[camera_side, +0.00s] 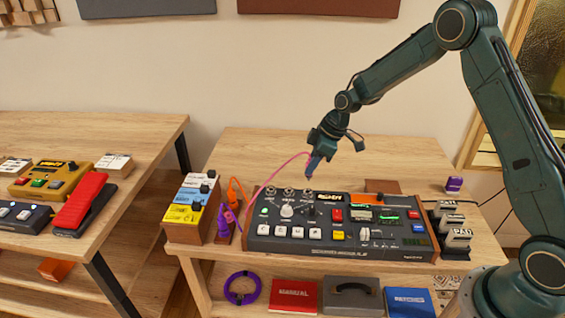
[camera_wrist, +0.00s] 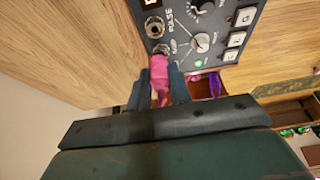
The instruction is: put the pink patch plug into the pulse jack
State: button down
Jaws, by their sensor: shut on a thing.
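My gripper (camera_wrist: 161,88) is shut on the pink patch plug (camera_wrist: 159,70), whose body shows between the two fingers in the wrist view. In the side view my gripper (camera_side: 311,168) is above the back edge of the dark console (camera_side: 350,254), and the pink cable (camera_side: 275,172) arcs down to the left. The wrist view shows a jack (camera_wrist: 155,27) beside the PULSE lettering. A second jack (camera_wrist: 161,49) lies just beyond the plug's front end. The plug's tip is not clear, and I cannot tell whether it touches the panel.
Orange (camera_side: 236,195) and purple (camera_side: 226,222) plugs stand left of the console, beside a box with yellow and blue panels (camera_side: 190,210). A black holder with labelled blocks (camera_side: 452,232) stands to the right. The tabletop behind the console is mostly clear.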

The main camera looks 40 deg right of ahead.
jog(key=shift+f, duration=1.3)
jog(key=shift+f, duration=1.45)
dwell(2.6)
jog(key=c, duration=0.8)
grip_release()
jog(key=shift+r, duration=0.2)
jog(key=shift+r, duration=3.3)
